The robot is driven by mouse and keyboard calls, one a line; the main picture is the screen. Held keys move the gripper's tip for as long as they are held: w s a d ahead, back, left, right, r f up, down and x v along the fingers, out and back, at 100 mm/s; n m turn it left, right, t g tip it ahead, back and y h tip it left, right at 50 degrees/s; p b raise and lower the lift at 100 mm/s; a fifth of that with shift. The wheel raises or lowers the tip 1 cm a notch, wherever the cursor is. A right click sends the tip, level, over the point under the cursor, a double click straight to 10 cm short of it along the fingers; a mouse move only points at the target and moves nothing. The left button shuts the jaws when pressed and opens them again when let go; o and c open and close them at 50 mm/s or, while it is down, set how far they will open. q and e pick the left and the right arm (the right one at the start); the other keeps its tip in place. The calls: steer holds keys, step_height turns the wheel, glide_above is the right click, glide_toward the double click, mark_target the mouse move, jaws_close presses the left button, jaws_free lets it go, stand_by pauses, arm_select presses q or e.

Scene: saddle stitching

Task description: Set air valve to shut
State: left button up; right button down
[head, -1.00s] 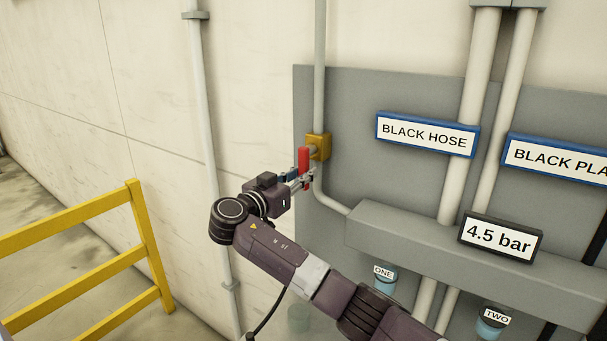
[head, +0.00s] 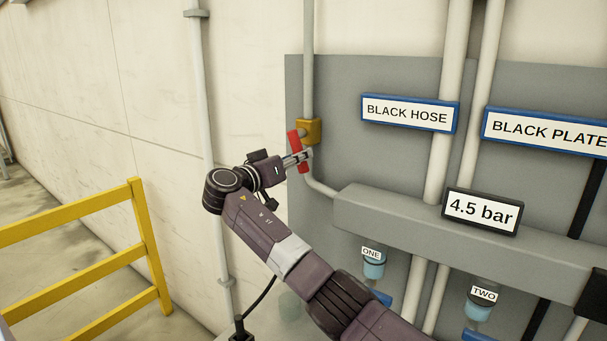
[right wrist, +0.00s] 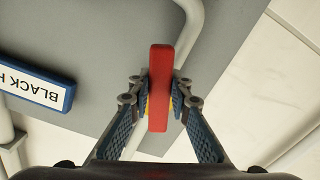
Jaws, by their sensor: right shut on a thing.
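The air valve has a yellow body (head: 308,130) on a grey pipe at the left edge of the grey wall panel. Its red handle (head: 294,151) runs roughly along the pipe, slightly tilted. My right gripper (head: 302,157) is shut on the red handle. In the right wrist view the red handle (right wrist: 160,88) stands between the two fingers of the right gripper (right wrist: 159,103), and the yellow body shows only in slivers behind it. My left gripper is not in view.
A yellow railing (head: 142,232) stands at the left. A grey box beam (head: 420,228) with a 4.5 bar display (head: 482,211) runs right of the valve. A BLACK HOSE sign (head: 408,112) is on the panel. A vertical pipe (head: 204,120) is on the wall left of it.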

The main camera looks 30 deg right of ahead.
steer(key=shift+s+d+n, duration=0.1)
steer(key=shift+s+n, duration=0.15)
steer(key=shift+n, duration=0.25)
steer(key=shift+s+d+r+n, duration=0.1)
steer(key=shift+s+r+n, duration=0.05)
steer(key=shift+n, duration=0.25)
steer(key=shift+s+d+r+n, duration=0.1)
steer(key=shift+s+r+n, duration=0.25)
steer(key=shift+n, duration=0.55)
steer(key=shift+s+d+r+n, duration=0.15)
steer(key=shift+s+r+n, duration=0.15)
steer(key=shift+n, duration=0.6)
steer(key=shift+s+d+r+n, duration=0.15)
steer(key=shift+r+n, duration=0.25)
steer(key=shift+n, duration=0.5)
steer(key=n+p, duration=0.1)
steer(key=r+n+p, duration=0.1)
steer(key=n, duration=0.1)
steer(key=shift+s+r+n, duration=0.3)
steer(key=shift+s, duration=0.05)
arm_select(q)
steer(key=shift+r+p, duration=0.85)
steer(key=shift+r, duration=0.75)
arm_select(e)
steer(key=shift+r+n, duration=0.35)
steer(key=shift+n, duration=0.35)
steer(key=shift+r+n, duration=0.3)
steer(key=shift+n, duration=0.4)
